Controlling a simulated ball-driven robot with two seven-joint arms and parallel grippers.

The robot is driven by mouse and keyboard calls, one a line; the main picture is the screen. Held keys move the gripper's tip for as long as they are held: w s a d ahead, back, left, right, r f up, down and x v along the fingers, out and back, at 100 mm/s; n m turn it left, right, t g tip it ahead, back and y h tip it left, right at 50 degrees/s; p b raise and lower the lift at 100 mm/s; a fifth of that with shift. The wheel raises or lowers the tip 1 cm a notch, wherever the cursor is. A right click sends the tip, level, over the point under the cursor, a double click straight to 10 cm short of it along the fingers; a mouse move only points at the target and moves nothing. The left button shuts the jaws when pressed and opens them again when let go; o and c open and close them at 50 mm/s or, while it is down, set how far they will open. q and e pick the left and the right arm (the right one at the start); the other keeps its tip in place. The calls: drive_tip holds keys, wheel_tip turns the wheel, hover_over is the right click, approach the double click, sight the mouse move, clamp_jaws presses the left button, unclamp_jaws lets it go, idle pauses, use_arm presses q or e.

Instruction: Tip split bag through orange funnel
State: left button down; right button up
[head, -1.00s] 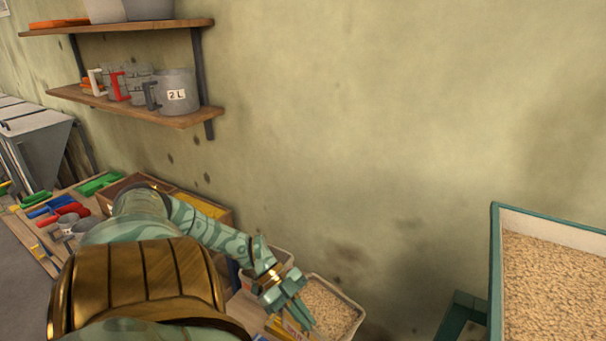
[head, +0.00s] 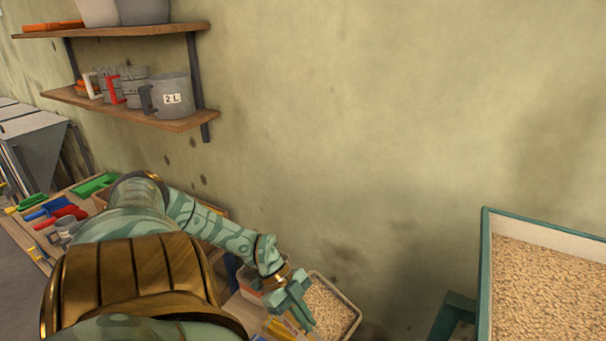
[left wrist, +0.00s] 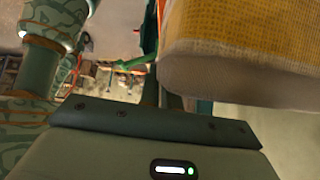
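My left gripper (head: 294,302) reaches down from the left in the head view, beside a tray of pale grain. A yellow printed thing (head: 280,326), partly cut off, shows just below it. In the left wrist view, a bag with a yellow woven pattern and a pale lower part (left wrist: 235,50) fills the upper right, very close to the wrist. The fingertips do not show there, so I cannot tell whether they grip it. Its split is not visible. I cannot make out the orange funnel for certain. My right gripper is out of view.
The grain tray (head: 330,310) stands by the wall. A large teal-edged bin of grain (head: 485,270) is at the right. Shelves with grey jugs (head: 172,95) hang at upper left. Scoops, including a green one (head: 95,185), lie on the bench at left. The wall between is clear.

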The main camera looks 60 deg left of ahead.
sight(326, 340)
use_arm(q)
drive_tip(key=shift+w+d+r+y, duration=0.2)
drive_tip(key=shift+d+r+y, duration=0.1)
drive_tip(key=shift+r, duration=0.05)
drive_tip(key=shift+w+d+r+y, duration=0.2)
drive_tip(key=shift+d+y, duration=0.15)
drive_tip(key=shift+y, duration=0.15)
drive_tip(key=shift+d+g+y+b, duration=0.2)
drive_tip(key=shift+g+y+b, duration=0.2)
drive_tip(key=shift+b, duration=0.3)
drive_tip(key=shift+w+d+y+b, duration=0.1)
drive_tip(key=shift+d+y+b, duration=0.15)
drive_tip(key=shift+y+b, duration=0.55)
drive_tip(key=shift+w+d+g+y+b, duration=0.15)
drive_tip(key=shift+d+g+y+b, duration=0.55)
drive_tip(key=shift+b, duration=2.55)
drive_tip(key=shift+w+d+f+y+b, duration=0.1)
drive_tip(key=shift+d+f+y+b, duration=0.35)
drive_tip(key=shift+b, duration=1.35)
drive_tip(key=shift+w+d+y+b, duration=0.15)
drive_tip(key=shift+y+b, duration=0.5)
drive_tip(key=shift+b, duration=1.1)
drive_tip(key=shift+d, duration=0.1)
drive_tip(key=shift+d+f+g+y, duration=0.2)
drive_tip(key=shift+d+g+y, duration=0.1)
drive_tip(key=shift+y, duration=0.1)
drive_tip(key=shift+w+d+f+y+p, duration=0.15)
drive_tip(key=shift+y+p, duration=0.15)
drive_tip(key=shift+p, duration=0.15)
